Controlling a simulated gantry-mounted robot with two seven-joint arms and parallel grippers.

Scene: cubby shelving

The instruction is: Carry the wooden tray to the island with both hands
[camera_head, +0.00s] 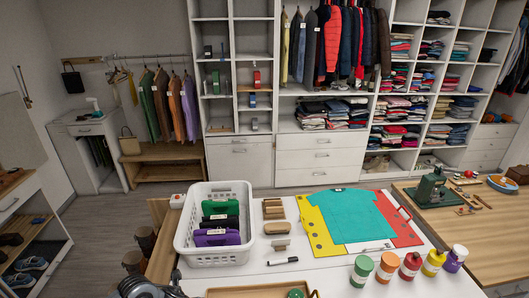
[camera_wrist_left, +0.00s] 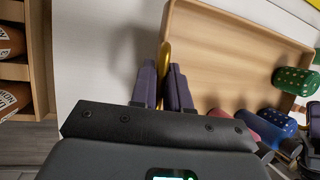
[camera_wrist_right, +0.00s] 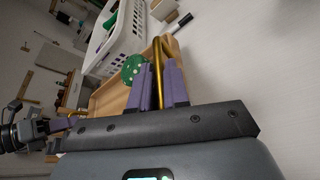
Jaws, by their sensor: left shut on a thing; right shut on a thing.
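The wooden tray (camera_head: 255,292) shows only its far edge at the bottom of the head view. More of it shows in the left wrist view (camera_wrist_left: 225,50) and the right wrist view (camera_wrist_right: 108,96). My left gripper (camera_wrist_left: 164,78) is shut on a brass handle (camera_wrist_left: 165,55) at one end. My right gripper (camera_wrist_right: 160,78) is shut on the other brass handle (camera_wrist_right: 157,58). In the tray are a green dotted container (camera_wrist_left: 293,80), a blue dotted one (camera_wrist_left: 277,122) and a reddish one (camera_wrist_left: 238,124). I cannot tell whether the tray touches the surface below.
The white worktop (camera_head: 330,272) holds a white basket (camera_head: 185,245) of folded clothes, a teal shirt (camera_head: 350,213), a marker (camera_head: 283,261) and several lidded jars (camera_head: 411,266). A wooden bench (camera_head: 510,228) with a green machine (camera_head: 430,187) stands right. Open floor (camera_head: 90,230) lies left.

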